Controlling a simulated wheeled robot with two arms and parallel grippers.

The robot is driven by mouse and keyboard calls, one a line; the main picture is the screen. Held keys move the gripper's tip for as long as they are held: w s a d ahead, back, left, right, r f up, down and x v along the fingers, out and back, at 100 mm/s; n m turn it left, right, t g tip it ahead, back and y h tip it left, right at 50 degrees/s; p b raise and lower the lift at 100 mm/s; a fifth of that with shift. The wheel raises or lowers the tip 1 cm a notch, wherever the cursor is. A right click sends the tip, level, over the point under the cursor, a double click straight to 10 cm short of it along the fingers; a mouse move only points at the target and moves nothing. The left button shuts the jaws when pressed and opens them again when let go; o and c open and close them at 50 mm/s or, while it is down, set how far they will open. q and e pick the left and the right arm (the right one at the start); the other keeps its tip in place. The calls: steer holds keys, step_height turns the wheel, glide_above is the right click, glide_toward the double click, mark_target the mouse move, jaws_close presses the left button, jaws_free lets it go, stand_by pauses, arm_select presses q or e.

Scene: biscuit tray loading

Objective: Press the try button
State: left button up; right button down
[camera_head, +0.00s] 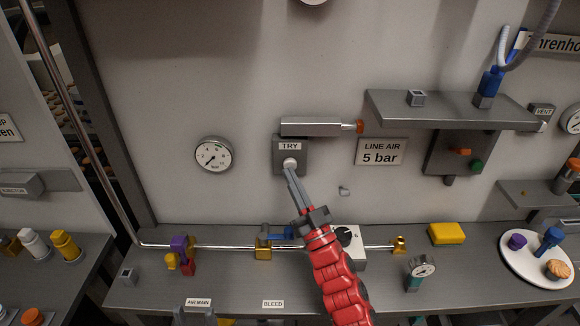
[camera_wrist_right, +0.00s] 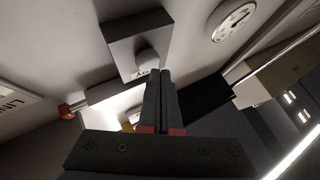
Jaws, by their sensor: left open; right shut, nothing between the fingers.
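The try button (camera_head: 290,163) is a pale round knob on a grey box mounted on the wall, under a TRY label (camera_head: 290,146). My right gripper (camera_head: 290,176), on the red arm, is shut and empty. Its fingertips are at the lower edge of the button in the head view; I cannot tell whether they touch. In the right wrist view the button (camera_wrist_right: 147,60) is just beyond the tips of the shut fingers (camera_wrist_right: 160,76). My left gripper (camera_head: 195,314) shows only as grey finger parts at the bottom edge, apart from the button.
A pressure gauge (camera_head: 213,154) is left of the button box. A grey cylinder (camera_head: 311,127) sits just above it, and a LINE AIR sign (camera_head: 382,151) is to the right. A pipe with valves (camera_head: 220,247) crosses the bench below. A shelf (camera_head: 450,108) juts out at the right.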

steer(key=shift+w, duration=0.5)
stand_by(0.8)
steer(key=shift+s, duration=0.9)
steer(key=shift+s, duration=0.15)
steer(key=shift+s, duration=2.4)
